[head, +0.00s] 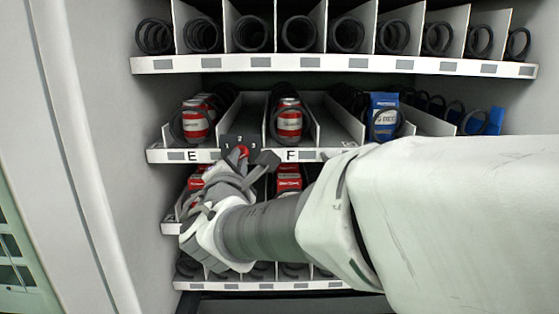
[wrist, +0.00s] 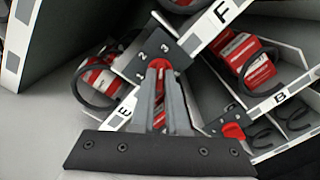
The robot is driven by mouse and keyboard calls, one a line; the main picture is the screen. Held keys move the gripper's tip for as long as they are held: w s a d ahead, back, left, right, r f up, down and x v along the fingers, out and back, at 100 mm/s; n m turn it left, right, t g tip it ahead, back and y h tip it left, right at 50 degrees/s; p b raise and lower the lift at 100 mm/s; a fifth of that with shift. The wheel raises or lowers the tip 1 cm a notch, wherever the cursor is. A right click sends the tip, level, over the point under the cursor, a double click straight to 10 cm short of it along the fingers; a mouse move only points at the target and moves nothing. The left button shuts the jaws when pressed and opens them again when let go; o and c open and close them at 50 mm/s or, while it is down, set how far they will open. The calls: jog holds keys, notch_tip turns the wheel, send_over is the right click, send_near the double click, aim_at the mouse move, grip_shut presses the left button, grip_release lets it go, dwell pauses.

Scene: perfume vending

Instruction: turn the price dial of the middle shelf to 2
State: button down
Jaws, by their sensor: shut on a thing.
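The middle shelf's price dial is a red knob (head: 244,150) on a dark plate marked 1, 2 and 3, between labels E and F. In the wrist view the dial (wrist: 157,64) shows between my fingers, with the numbers on the plate (wrist: 135,65) visible beyond them. My gripper (head: 243,158) reaches up to the dial, and in the wrist view my gripper (wrist: 158,72) is shut on it. The fingers cover much of the knob, so I cannot tell which number it points to.
Red cans (head: 195,122) stand in coils behind E and F, with a blue box (head: 384,115) further right. A lower shelf has another red dial (wrist: 233,131) near label B. The cabinet's side wall (head: 105,120) is on the left.

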jog(key=n, duration=1)
jog(key=shift+p, duration=0.35)
jog(key=shift+n, duration=0.3)
jog(key=c, duration=0.9)
grip_release()
jog(key=s, duration=0.5)
jog(key=s+p, duration=0.1)
jog(key=s, duration=0.5)
jog(key=s+d+p, duration=0.1)
jog(key=s, duration=0.5)
jog(key=shift+s, duration=0.2)
